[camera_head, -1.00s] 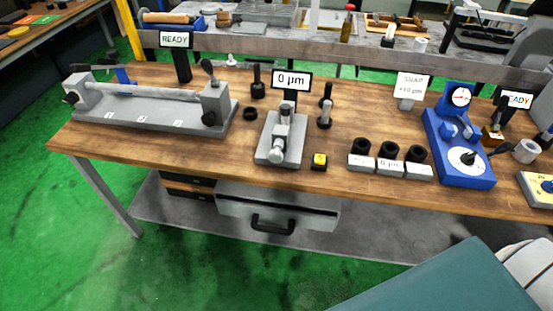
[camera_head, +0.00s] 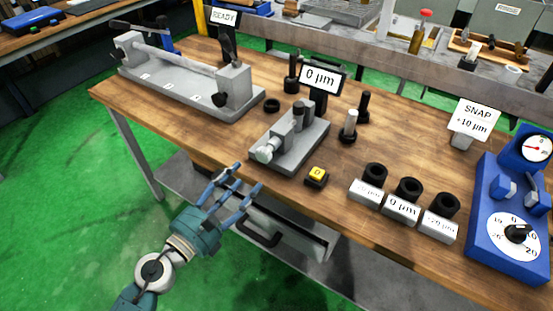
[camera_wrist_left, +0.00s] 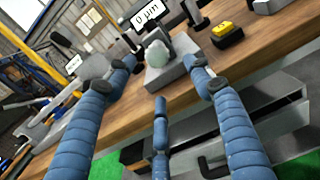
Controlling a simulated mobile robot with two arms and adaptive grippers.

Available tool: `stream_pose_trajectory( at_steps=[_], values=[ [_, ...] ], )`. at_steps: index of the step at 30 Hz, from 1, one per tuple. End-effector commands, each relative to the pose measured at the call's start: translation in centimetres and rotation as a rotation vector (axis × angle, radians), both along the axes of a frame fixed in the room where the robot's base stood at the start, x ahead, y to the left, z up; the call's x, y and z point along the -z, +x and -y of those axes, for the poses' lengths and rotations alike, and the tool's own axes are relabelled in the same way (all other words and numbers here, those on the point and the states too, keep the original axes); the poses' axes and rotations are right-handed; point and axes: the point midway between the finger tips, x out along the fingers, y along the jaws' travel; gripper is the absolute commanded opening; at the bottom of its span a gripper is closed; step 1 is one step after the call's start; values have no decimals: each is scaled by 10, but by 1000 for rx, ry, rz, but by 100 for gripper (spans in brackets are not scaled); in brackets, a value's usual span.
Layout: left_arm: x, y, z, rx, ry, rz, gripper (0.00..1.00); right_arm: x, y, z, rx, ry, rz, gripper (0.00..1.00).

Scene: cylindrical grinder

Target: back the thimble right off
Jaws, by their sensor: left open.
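The thimble is the pale rounded knob (camera_head: 267,152) on the near left end of the grey bench gauge (camera_head: 303,140), which stands under a display reading 0 µm (camera_head: 319,78). My left gripper (camera_head: 238,182) is in front of the table's front edge, below and left of the thimble, its three blue fingers spread and empty. In the left wrist view the thimble (camera_wrist_left: 157,54) lies ahead, beyond and between the open fingertips (camera_wrist_left: 160,78), apart from them. My right gripper is not in view.
A yellow-topped button (camera_head: 316,175) sits right of the gauge, near the front edge. Several black rings on labelled blocks (camera_head: 401,208) and a blue dial device (camera_head: 503,226) stand farther right. A grey fixture (camera_head: 186,89) stands at the left. Dark posts stand behind the gauge.

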Motion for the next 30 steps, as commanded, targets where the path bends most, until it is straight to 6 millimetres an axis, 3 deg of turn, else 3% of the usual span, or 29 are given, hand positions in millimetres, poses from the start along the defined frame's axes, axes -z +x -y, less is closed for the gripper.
stream_pose_trajectory(
  at_steps=[9, 16, 30],
  values=[
    [-4, 45, 33, 0, -7, -1, 52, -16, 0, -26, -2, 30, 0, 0],
    [-1, 74, 53, -3, -6, -3, 52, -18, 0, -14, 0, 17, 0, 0],
    [0, 84, 61, -2, -5, -5, 50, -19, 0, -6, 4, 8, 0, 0]
  ],
)
